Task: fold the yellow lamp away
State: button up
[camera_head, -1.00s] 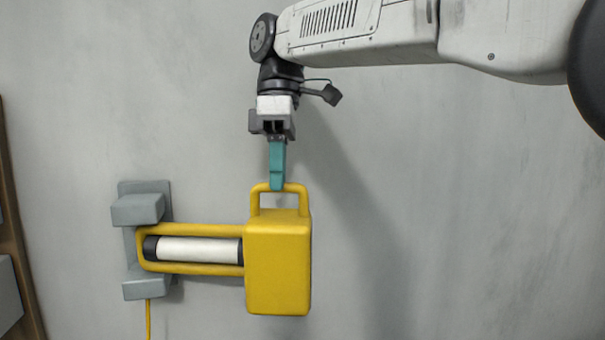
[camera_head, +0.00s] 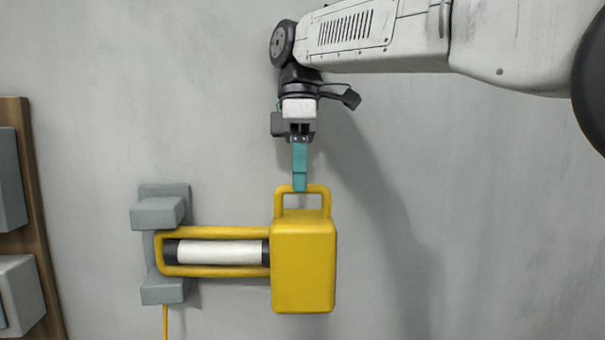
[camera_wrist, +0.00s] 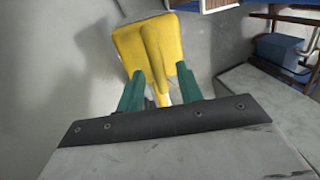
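The yellow lamp (camera_head: 303,265) is a boxy head on a yellow frame arm (camera_head: 215,271) holding a white tube (camera_head: 217,252). The arm runs level from a grey wall bracket (camera_head: 160,213) at its left to the head at its right. A yellow handle loop (camera_head: 325,200) stands on top of the head. My gripper (camera_head: 300,188) points down at the handle's top bar. In the wrist view, its teal fingers (camera_wrist: 160,76) are apart, on either side of the yellow handle (camera_wrist: 152,45), with gaps beside it. Contact with the bar is hard to tell.
A plain grey wall (camera_head: 450,230) lies behind the lamp, bare to its right. A wooden board (camera_head: 40,235) with grey boxes stands at the far left. A yellow cord (camera_head: 165,320) hangs below the bracket. A blue box (camera_wrist: 280,48) shows in the wrist view.

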jog(key=shift+d, duration=0.1)
jog(key=shift+w+r, duration=0.1)
jog(key=shift+r, duration=0.55)
notch_tip(320, 180, up, 2)
jog(key=shift+r, duration=0.15)
jog(key=s+d, duration=0.2)
jog(key=s, duration=0.5)
jog(key=s+d+r, duration=0.1)
jog(key=s+d, duration=0.2)
jog(key=s, duration=0.5)
jog(key=shift+s+r, duration=0.15)
